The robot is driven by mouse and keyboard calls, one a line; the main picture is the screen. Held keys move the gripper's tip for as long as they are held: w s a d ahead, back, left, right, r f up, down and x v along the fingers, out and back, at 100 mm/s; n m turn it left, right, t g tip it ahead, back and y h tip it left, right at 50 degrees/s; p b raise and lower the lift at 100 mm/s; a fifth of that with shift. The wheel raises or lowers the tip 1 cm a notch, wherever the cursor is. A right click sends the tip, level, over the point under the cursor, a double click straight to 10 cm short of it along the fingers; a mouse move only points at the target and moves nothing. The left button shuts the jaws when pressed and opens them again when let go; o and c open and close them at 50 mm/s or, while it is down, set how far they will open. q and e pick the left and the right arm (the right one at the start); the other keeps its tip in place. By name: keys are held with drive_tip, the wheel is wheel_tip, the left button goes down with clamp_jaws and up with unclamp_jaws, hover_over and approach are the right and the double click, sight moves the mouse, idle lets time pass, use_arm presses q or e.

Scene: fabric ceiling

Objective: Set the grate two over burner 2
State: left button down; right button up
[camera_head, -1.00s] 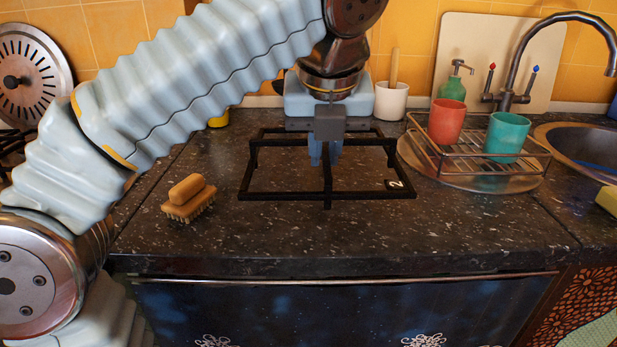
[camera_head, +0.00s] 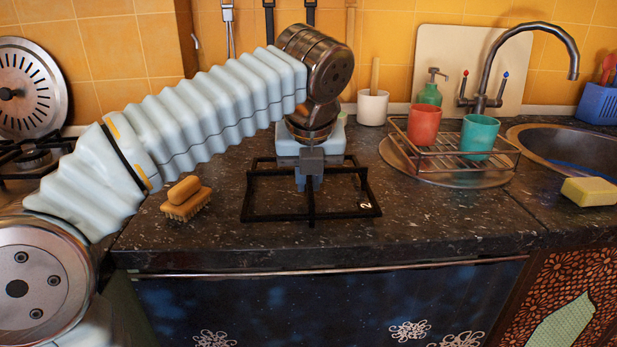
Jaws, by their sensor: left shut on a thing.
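Grate two (camera_head: 343,214), a black square frame with a "2" tag at its right front corner, is level at the middle of the counter. My left gripper (camera_head: 309,183) points down and is shut on its middle bar. I cannot tell whether the grate touches the counter or is held slightly above it. One burner (camera_head: 35,159) shows on the hob at the far left. My arm hides part of the hob, and I cannot make out a number on that burner. My right gripper is not in view.
A wooden brush (camera_head: 186,200) lies left of the grate. A rack (camera_head: 440,163) with a red cup (camera_head: 424,125) and a teal cup (camera_head: 479,137) stands right. The sink (camera_head: 560,150) and a yellow sponge (camera_head: 590,191) are farther right. Front counter is clear.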

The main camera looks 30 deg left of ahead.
use_arm(q)
drive_tip(key=c, duration=1.1)
unclamp_jaws()
drive_tip(key=shift+f, duration=0.1)
drive_tip(key=shift+c, duration=0.2)
